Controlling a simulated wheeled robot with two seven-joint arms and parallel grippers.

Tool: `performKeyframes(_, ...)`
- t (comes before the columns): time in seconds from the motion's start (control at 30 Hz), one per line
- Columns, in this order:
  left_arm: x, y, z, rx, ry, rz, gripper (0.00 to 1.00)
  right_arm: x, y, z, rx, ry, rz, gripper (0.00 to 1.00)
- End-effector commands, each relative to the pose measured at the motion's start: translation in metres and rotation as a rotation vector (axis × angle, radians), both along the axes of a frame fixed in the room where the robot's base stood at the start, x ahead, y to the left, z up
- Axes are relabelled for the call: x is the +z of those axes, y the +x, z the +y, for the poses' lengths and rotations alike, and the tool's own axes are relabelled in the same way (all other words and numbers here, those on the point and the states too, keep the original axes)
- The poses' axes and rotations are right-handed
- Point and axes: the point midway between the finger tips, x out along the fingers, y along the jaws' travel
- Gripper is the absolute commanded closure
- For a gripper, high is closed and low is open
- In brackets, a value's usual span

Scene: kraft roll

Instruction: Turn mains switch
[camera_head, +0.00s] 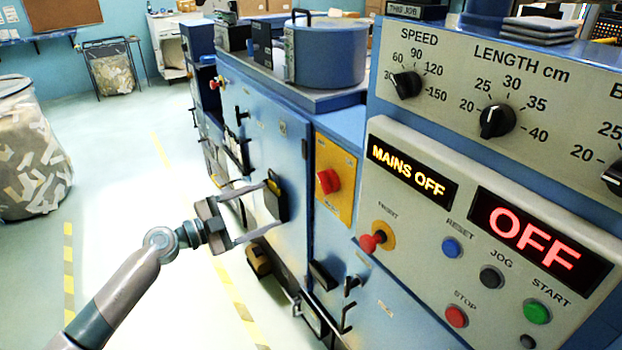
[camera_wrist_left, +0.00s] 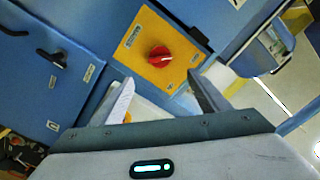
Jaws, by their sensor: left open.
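The mains switch (camera_head: 328,181) is a red rotary knob on a yellow plate (camera_head: 341,157) on the blue machine's side. In the left wrist view the red knob (camera_wrist_left: 160,57) with a pale pointer mark sits on its yellow plate (camera_wrist_left: 147,36), ahead of and between my fingers. A lit display (camera_head: 411,172) reads MAINS OFF. My left gripper (camera_head: 274,212) is open and empty, to the left of the knob and apart from it. In the left wrist view my left gripper (camera_wrist_left: 158,90) shows its two fingers spread. My right gripper is not in view.
The control panel at right has a red OFF display (camera_head: 525,238), a red emergency knob (camera_head: 372,241) and several buttons. Black door handles (camera_head: 350,284) stick out below the yellow plate. A bin of paper scraps (camera_head: 30,150) stands at far left. Open floor lies left of the machine.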

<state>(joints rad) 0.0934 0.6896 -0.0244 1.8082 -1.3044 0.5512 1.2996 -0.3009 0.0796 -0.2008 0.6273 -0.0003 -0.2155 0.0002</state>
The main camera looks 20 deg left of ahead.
Motion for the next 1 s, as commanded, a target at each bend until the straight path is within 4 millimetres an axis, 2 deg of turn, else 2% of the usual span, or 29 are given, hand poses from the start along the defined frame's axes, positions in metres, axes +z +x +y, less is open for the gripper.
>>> performKeyframes(0.27,-0.001,0.001,0.0,0.002,-0.003,0.0,0.31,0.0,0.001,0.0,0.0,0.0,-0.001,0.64)
performKeyframes(0.47,0.0,0.009,-0.006,0.004,-0.004,-0.002,0.31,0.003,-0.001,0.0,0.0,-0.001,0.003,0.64)
performKeyframes(0.67,0.002,0.029,-0.022,0.003,-0.005,-0.003,0.31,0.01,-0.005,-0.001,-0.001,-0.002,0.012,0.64)
performKeyframes(1.0,0.002,0.076,-0.059,0.003,-0.007,-0.001,0.31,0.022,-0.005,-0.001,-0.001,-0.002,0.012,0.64)
